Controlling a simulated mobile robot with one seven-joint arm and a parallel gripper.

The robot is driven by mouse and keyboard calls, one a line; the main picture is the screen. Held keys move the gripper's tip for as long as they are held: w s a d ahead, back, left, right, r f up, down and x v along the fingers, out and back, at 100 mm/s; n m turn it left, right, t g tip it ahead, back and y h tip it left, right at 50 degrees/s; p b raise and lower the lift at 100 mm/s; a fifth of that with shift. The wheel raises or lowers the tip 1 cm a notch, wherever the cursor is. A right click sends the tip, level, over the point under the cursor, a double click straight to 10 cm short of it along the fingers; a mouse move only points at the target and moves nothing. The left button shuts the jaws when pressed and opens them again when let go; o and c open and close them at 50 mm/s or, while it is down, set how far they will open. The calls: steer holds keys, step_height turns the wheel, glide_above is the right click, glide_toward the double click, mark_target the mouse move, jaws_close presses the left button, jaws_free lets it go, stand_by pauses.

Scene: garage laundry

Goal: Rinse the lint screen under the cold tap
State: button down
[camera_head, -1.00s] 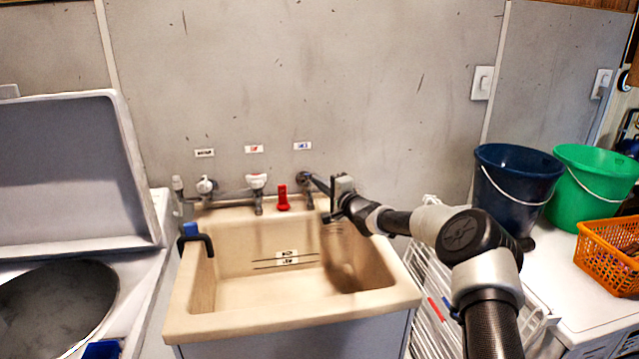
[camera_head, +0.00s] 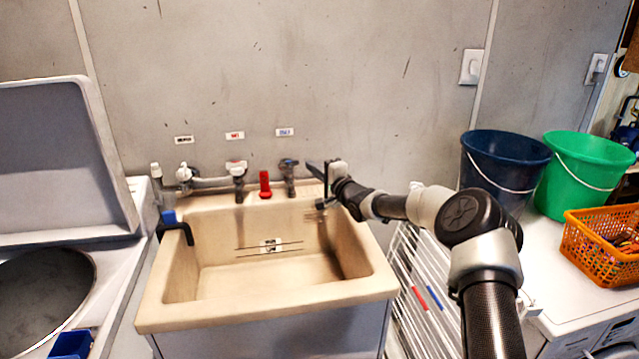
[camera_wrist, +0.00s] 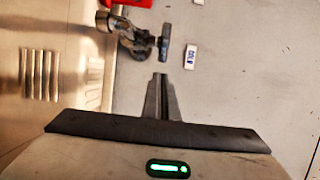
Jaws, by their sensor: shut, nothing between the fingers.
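The cold tap (camera_head: 289,165), with a dark bluish handle, is the right-hand tap on the wall behind the beige sink (camera_head: 160,318). It also shows in the wrist view (camera_wrist: 163,43), just beyond my fingertips. A label with blue print (camera_head: 284,132) is on the wall above it. My gripper (camera_head: 309,168) is shut and empty, just right of the tap handle. In the wrist view, my closed fingers (camera_wrist: 160,78) point at the handle with a small gap. No water stream shows at the spout. I cannot make out a lint screen in either view.
A tap with a red-print label (camera_head: 235,135) and a red object (camera_head: 265,184) are left of the cold tap. A black hook-shaped thing (camera_head: 177,230) sits on the sink's left rim. A white rack (camera_head: 425,285) stands right of the sink. Blue (camera_head: 490,172) and green (camera_head: 585,170) buckets are farther right.

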mark_target(291, 169)
steer(key=s, duration=0.9)
steer(key=shift+a, duration=0.35)
steer(key=c, duration=2.4)
jaws_free()
steer(key=shift+s, duration=0.3)
steer(key=o, duration=1.4)
steer(key=s+a+f+n+b, duration=0.1)
steer(key=n, duration=0.1)
steer(key=s+a+f+n+b, duration=0.1)
steer(key=a+n, duration=0.1)
steer(key=s+a+f+n+h+b, duration=0.1)
steer(key=s+f+n+b, duration=0.1)
steer(key=shift+a+n, duration=0.15)
steer(key=shift+n, duration=0.25)
steer(key=shift+o, duration=1.2)
steer(key=n, duration=0.1)
steer(key=s+n+h+b, duration=0.1)
steer(key=n, duration=0.1)
steer(key=s+n+b, duration=0.1)
steer(key=shift+d+r+n+t+h, duration=0.3)
steer(key=shift+d+n, duration=0.05)
steer(key=shift+n, duration=0.05)
step_height(291, 169, up, 3)
steer(key=s+d+n+t+h+b, duration=0.1)
steer(key=d+n+h+b, duration=0.1)
steer(key=d+n, duration=0.1)
steer(key=x, duration=1.1)
steer(key=b+x, duration=0.1)
steer(key=x, duration=0.5)
steer(key=shift+a+r, duration=0.35)
